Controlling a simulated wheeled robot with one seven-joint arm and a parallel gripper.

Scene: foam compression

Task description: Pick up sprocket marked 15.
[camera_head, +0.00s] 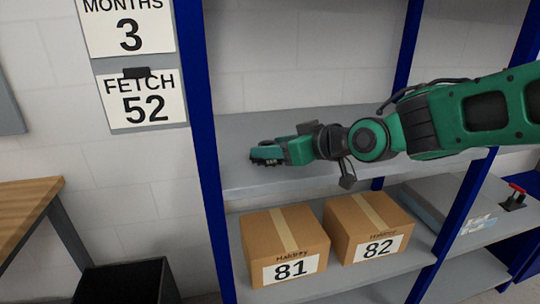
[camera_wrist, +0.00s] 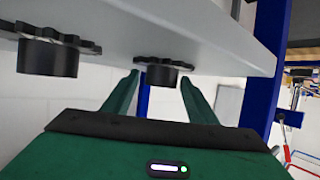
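My gripper (camera_head: 268,153) reaches in from the right over the grey upper shelf (camera_head: 235,178), its tip near the shelf's left part. In the wrist view its two green fingers (camera_wrist: 159,80) stand apart. A black toothed sprocket (camera_wrist: 164,74) shows in the gap between the fingertips, against the grey shelf panel (camera_wrist: 170,22). I cannot tell whether the fingers touch it. A second black sprocket (camera_wrist: 50,52) is left of the fingers in the wrist view. No number can be read on either sprocket, so I cannot tell which is marked 15.
Boxes marked 81 (camera_head: 284,240) and 82 (camera_head: 368,222) stand on the shelf below. Blue shelf posts (camera_head: 205,135) rise on the left and right. Wall signs (camera_head: 141,100) read 3 and 52. A wooden table (camera_head: 25,208) and a black bin (camera_head: 125,283) are at left.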

